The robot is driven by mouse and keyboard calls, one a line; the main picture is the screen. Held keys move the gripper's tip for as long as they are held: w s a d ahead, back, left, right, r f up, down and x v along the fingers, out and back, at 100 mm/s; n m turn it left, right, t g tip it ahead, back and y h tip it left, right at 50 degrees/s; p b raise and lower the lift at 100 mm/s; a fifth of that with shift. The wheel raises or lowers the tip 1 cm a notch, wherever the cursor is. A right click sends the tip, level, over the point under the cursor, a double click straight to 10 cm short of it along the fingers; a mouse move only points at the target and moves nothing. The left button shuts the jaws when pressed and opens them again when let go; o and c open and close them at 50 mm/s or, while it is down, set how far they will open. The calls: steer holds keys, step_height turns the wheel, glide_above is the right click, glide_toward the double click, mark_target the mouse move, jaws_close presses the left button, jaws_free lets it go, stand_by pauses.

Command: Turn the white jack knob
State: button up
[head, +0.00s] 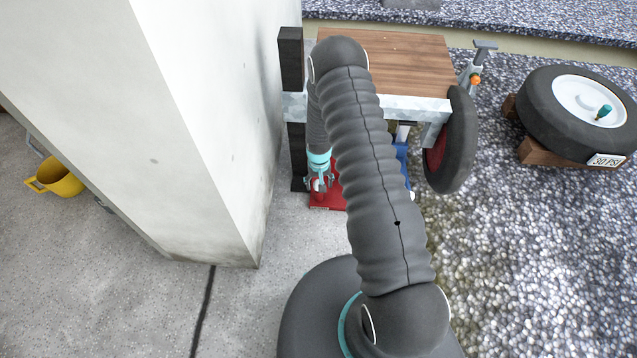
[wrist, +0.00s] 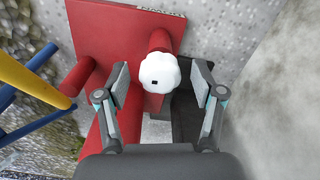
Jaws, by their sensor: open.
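The white jack knob (wrist: 160,73) sits in the wrist view as a lobed white knob with a small dark square on its face. It is mounted at the red jack (wrist: 102,28), whose plate and tubes lie behind and left of it. My gripper (wrist: 161,85) is open, with one finger on each side of the knob and visible gaps between. In the head view my gripper (head: 319,183) is low beside the red jack base (head: 327,200), under the trailer; my arm hides much of this spot.
The wood-topped trailer (head: 410,60) stands above, with a dark wheel (head: 453,145) at its right. A white wall (head: 200,110) is close on the left. A blue bar (wrist: 45,128) and a yellow bar (wrist: 20,76) are left of the jack. A spare tyre (head: 560,105) lies far right.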

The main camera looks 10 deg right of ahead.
steer(key=c, duration=1.1)
steer(key=shift+c, duration=0.2)
